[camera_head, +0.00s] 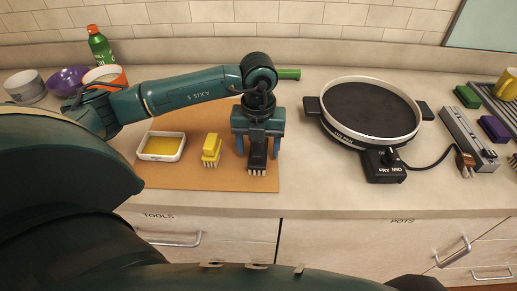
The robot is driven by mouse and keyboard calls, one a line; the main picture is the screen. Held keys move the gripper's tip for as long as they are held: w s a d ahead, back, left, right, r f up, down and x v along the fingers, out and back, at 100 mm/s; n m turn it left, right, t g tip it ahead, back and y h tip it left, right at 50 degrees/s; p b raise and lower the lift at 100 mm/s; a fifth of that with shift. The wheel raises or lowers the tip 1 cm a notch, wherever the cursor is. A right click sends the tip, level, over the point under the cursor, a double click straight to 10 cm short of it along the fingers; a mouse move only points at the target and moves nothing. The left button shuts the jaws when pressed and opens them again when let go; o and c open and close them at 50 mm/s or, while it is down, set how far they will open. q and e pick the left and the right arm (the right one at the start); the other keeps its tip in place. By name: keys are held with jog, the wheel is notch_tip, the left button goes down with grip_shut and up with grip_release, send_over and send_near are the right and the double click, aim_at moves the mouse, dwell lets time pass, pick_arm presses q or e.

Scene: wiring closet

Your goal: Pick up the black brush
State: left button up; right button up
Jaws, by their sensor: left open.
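The black brush (256,160) stands on the brown board with its pale bristles down at the board's front right. My left gripper (258,149) is right over it, pointing down, with its two blue fingers apart on the left and right of the brush. The gripper hides the upper part of the brush, and I cannot tell whether the fingers touch it. My right gripper is not in view.
A yellow brush (211,150) and a white dish (148,157) with yellow content are left of the gripper on the brown board (190,180). A round black griddle (370,110) stands to the right. A green bottle (100,46) and bowls are at back left.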

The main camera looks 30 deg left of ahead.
pick_arm(q)
jog(key=shift+f, duration=0.8)
jog(key=shift+c, duration=0.4)
jog(key=c, duration=1)
